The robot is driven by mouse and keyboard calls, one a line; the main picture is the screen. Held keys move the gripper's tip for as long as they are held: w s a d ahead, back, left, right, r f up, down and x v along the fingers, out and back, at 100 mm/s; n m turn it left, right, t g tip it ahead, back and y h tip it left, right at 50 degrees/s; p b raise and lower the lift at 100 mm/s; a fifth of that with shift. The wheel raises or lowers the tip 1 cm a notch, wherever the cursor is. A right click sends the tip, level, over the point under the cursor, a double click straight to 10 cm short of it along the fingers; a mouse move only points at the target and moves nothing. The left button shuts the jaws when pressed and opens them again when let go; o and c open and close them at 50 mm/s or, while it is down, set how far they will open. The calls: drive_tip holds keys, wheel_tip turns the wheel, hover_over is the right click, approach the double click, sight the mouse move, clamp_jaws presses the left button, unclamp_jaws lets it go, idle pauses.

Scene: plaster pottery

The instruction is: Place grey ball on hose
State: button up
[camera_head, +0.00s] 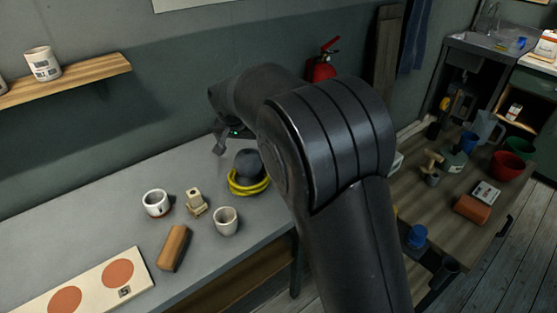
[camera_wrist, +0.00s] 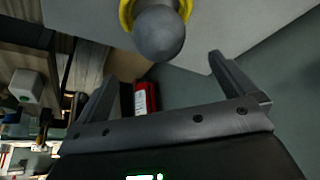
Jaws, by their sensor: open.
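The grey ball (camera_head: 248,163) rests on the coiled yellow hose (camera_head: 249,188), on the grey table near the wall. In the wrist view the ball (camera_wrist: 159,36) shows at the top, with part of the yellow hose (camera_wrist: 127,14) around its far side. My gripper (camera_wrist: 162,69) is open and empty, its two fingers apart and clear of the ball. In the head view my gripper (camera_head: 220,142) is just behind and left of the ball, partly hidden by my arm. My arm also stands close to the hose's right side.
On the table (camera_head: 110,191) left of the hose are two white cups (camera_head: 156,203) (camera_head: 226,221), a small wooden block piece (camera_head: 195,203), an orange-brown block (camera_head: 173,248) and a board with orange discs (camera_head: 118,273). A red fire extinguisher (camera_head: 320,68) stands behind my arm.

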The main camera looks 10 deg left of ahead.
drive_tip(key=s+d+r, duration=0.5)
drive_tip(key=s+d, duration=0.1)
drive_tip(key=d, duration=0.5)
drive_tip(key=s+d+r, duration=0.5)
drive_tip(key=s+d, duration=0.1)
drive_tip(key=d, duration=0.5)
drive_tip(key=s+d+f, duration=0.1)
drive_tip(key=s+d, duration=0.4)
drive_tip(key=s, duration=0.5)
drive_tip(key=s+d+f, duration=0.1)
drive_tip(key=s+d, duration=0.5)
drive_tip(key=s, duration=0.5)
drive_tip(key=shift+d+t, duration=0.25)
drive_tip(key=shift+t, duration=0.15)
